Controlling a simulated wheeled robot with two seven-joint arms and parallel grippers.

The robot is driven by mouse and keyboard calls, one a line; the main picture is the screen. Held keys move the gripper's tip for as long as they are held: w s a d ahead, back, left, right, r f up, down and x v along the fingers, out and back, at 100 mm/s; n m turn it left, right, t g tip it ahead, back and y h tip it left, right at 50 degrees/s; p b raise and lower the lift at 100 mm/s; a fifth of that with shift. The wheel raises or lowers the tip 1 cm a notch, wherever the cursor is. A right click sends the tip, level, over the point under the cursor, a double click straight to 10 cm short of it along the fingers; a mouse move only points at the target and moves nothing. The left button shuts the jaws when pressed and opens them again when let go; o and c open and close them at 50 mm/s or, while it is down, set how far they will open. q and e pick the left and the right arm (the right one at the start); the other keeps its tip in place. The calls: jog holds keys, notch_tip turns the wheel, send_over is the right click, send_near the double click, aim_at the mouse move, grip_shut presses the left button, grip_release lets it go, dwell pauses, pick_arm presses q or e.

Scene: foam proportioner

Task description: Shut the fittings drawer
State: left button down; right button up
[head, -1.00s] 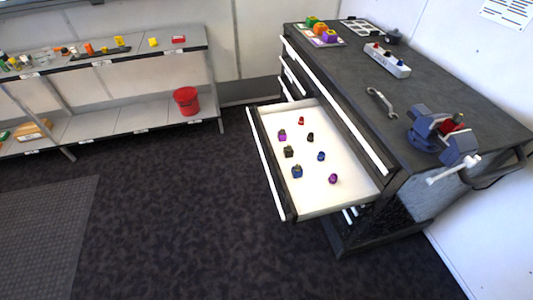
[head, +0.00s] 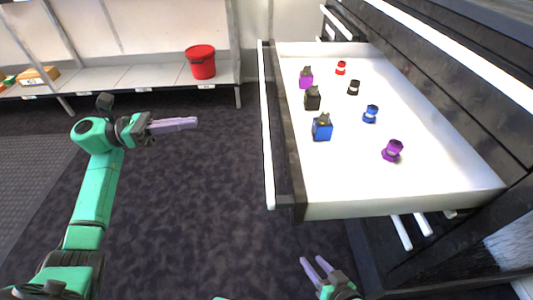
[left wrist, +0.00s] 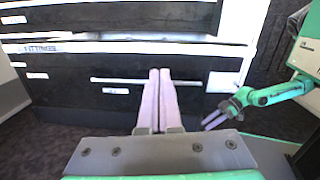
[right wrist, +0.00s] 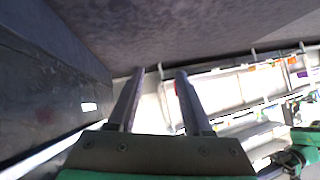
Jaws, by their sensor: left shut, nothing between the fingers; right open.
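The fittings drawer (head: 335,190) is pulled out of the dark cabinet, with a white inside and a long white handle bar (head: 266,140) along its front. It holds several small red, black, blue and purple fittings. A front labelled for fittings (left wrist: 62,62) shows in the left wrist view. My left gripper (head: 196,123) is shut and empty, left of the drawer front and apart from it. My right gripper (head: 312,260) is open and empty, low in front of the drawer's near corner in the head view. It also shows in the left wrist view (left wrist: 205,122).
The cabinet (head: 430,80) rises at the right, with white handle bars of other drawers. A low shelf (head: 150,78) with a red bucket (head: 201,62) stands against the back wall. Dark carpet (head: 210,200) lies clear between my left arm and the drawer.

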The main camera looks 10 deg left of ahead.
pick_arm(q)
jog(key=w+d+m+g, duration=0.1)
jog(key=w+d+m, duration=0.1)
jog(key=d, duration=1.2)
jog(key=shift+f, duration=0.25)
pick_arm(e)
jog(key=shift+w+a+r+t, duration=0.25)
jog(key=shift+a+r+t, duration=0.05)
jog(key=shift+a, duration=0.1)
pick_arm(q)
jog(key=shift+w+d, duration=0.15)
jog(key=shift+d, duration=0.05)
pick_arm(e)
jog(key=shift+y, duration=0.3)
